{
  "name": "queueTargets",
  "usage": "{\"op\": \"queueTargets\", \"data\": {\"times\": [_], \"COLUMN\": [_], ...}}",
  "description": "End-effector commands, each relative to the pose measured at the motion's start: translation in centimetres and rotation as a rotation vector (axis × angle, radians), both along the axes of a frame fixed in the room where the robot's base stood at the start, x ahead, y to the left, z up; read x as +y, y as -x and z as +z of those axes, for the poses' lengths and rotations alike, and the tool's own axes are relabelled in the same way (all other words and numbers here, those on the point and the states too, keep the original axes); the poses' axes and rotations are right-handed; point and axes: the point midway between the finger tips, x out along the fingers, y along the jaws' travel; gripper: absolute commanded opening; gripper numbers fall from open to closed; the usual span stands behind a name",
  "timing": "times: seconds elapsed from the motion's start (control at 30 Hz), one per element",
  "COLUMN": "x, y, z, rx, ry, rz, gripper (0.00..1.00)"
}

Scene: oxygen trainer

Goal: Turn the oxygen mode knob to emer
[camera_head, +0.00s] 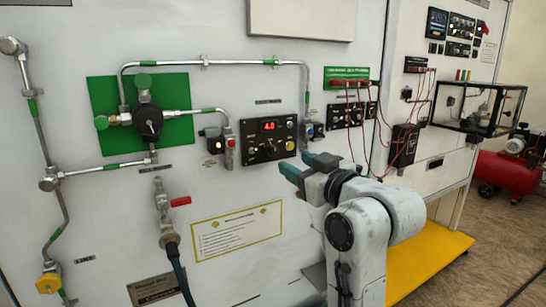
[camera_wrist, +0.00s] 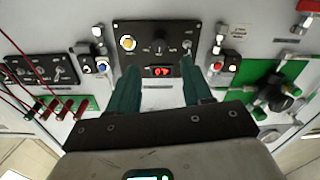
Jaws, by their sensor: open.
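A black control panel (camera_head: 252,152) with a red lit display (camera_head: 268,126) is on the white wall, left of my gripper (camera_head: 298,167). In the wrist view, which looks turned over, the same panel (camera_wrist: 147,28) shows a dark knob (camera_wrist: 158,46) at its middle, between a yellow button (camera_wrist: 128,42) and a small switch (camera_wrist: 187,44). The knob's lettering is too small to read, so its setting cannot be told. My gripper (camera_wrist: 160,68) is open and empty. Its two green fingers are apart, and the knob shows between their tips without visible contact.
A green plate (camera_head: 178,140) with a valve and pipes is left of the panel. A small blue-knobbed valve (camera_head: 309,130) is close to the panel's right. Red cables (camera_head: 348,110) hang further right. A yellow platform (camera_head: 430,262) juts out below.

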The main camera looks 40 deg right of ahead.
Motion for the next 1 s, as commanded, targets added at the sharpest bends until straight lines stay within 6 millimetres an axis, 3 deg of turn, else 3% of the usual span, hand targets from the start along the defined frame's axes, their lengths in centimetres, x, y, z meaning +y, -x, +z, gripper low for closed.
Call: {"op": "queueTargets", "data": {"times": [0.2,0.4,0.87,1.0], "x": [-1.0,-1.6,-1.9,-1.9], "y": [-4.0,-6.7,-7.9,-7.9], "z": [0.0,0.0,-0.1,-0.1], "rx": [0.003,0.003,0.002,0.002], "ry": [-0.001,-0.002,-0.001,-0.001], "rz": [0.0,0.001,0.001,0.001], "gripper": [0.5,0.5,0.5,0.38]}}
